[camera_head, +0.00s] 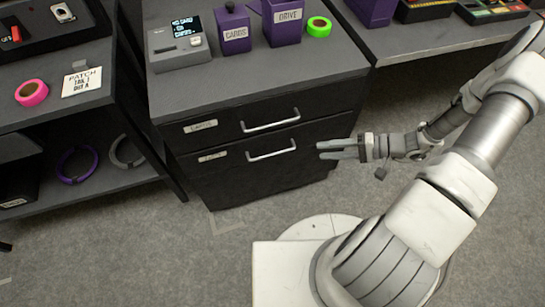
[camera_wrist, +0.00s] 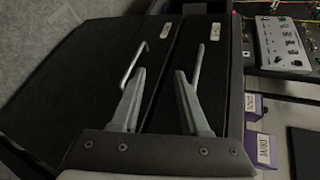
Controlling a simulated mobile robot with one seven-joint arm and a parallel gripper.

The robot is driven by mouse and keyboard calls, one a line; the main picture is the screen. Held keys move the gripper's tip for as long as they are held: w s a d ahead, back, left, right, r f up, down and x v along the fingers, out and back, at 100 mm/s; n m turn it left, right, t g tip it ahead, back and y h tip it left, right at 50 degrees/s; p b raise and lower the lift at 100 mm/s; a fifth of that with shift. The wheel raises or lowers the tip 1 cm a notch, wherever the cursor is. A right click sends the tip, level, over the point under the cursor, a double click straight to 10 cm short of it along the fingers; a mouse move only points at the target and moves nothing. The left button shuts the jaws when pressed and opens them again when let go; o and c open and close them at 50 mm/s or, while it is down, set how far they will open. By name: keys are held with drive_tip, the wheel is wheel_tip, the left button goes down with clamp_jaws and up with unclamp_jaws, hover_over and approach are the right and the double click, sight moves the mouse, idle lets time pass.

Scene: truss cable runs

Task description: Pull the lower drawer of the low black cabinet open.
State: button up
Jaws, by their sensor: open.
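The low black cabinet (camera_head: 160,100) has two drawers, both shut. The lower drawer (camera_head: 225,176) has a silver bar handle (camera_head: 271,150) and a small label at its left. In the wrist view, turned on its side, the lower drawer (camera_wrist: 85,70) is on the left with its handle (camera_wrist: 131,64). The upper drawer's handle (camera_wrist: 199,66) is on the right. My gripper (camera_head: 319,151) is open and empty, just right of the lower handle in the head view. In the wrist view my fingertips (camera_wrist: 160,72) appear between the two handles, the left one overlapping the lower handle; contact cannot be told.
A grey device (camera_head: 178,52), purple boxes and a green tape roll (camera_head: 319,27) stand on the cabinet top. A shelf unit (camera_head: 95,112) stands close on the left, a workbench (camera_head: 430,38) at the right.

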wheel_tip(320, 180, down, 11)
drive_tip(key=s+m+t+b, duration=0.1)
drive_tip(key=m+t+b, duration=0.15)
drive_tip(key=t, duration=0.25)
drive_tip(key=m+b, duration=0.1)
drive_tip(key=b, duration=0.2)
approach(272, 154)
drive_tip(key=shift+y, duration=0.4)
drive_tip(key=x, duration=0.6)
drive_tip(key=f+x, duration=0.1)
drive_tip(key=x, duration=0.3)
drive_tip(key=shift+w+f, duration=0.1)
drive_tip(key=shift+w, duration=0.05)
clamp_jaws()
drive_tip(key=shift+d, duration=0.1)
